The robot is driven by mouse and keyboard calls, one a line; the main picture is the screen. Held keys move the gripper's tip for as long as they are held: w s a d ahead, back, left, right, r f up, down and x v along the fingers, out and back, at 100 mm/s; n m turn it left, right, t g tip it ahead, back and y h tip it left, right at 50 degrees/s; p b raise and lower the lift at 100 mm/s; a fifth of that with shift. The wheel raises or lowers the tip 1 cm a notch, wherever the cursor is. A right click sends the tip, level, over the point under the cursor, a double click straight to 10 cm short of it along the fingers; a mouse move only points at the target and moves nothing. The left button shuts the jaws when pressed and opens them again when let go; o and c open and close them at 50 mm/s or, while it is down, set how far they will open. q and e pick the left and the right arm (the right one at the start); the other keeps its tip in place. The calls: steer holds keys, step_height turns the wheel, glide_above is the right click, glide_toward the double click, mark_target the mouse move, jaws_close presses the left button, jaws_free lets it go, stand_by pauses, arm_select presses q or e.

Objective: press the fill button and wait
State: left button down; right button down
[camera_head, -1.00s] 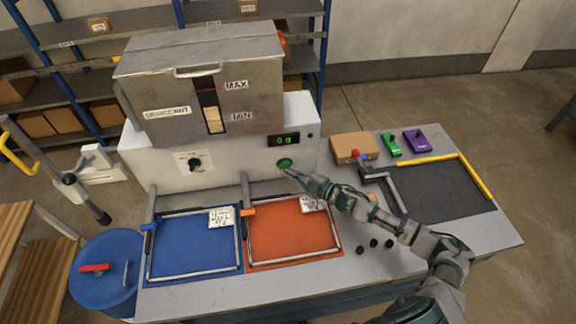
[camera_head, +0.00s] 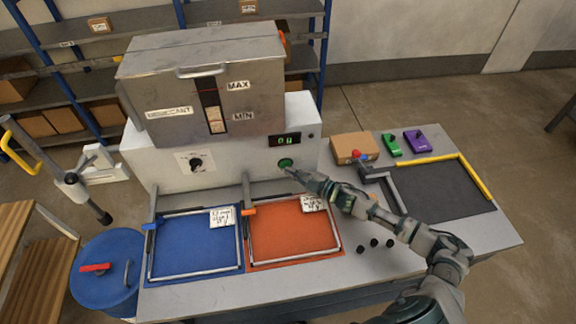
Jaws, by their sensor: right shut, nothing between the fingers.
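The green fill button (camera_head: 285,163) is on the front of the white machine (camera_head: 240,165), below a small dark display (camera_head: 285,140) with green digits. My right gripper (camera_head: 291,172) is shut and empty, its tip at the button's lower edge; I cannot tell whether it presses the button. Above stands the metal desiccant tank (camera_head: 150,90) with a level window (camera_head: 212,105) between MAX and MIN labels. The pale level in the window is near MIN. My left gripper is not in view.
A blue tray (camera_head: 195,245) and an orange tray (camera_head: 290,232) lie in front of the machine. A cardboard box (camera_head: 350,145), a green device (camera_head: 391,145) and a purple device (camera_head: 420,141) stand at the right. A blue barrel (camera_head: 100,285) is at the left.

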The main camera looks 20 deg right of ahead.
steer(key=shift+a+r, duration=0.1)
steer(key=shift+a, duration=0.35)
steer(key=shift+w, duration=0.1)
steer(key=shift+w+d, duration=0.15)
steer(key=shift+d, duration=0.25)
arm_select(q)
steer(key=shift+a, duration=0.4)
arm_select(e)
steer(key=shift+w+a, duration=0.15)
steer(key=shift+w, duration=0.1)
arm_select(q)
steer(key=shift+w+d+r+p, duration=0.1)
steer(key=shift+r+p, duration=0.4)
arm_select(e)
steer(key=shift+s+a, duration=0.35)
steer(key=shift+s, duration=0.55)
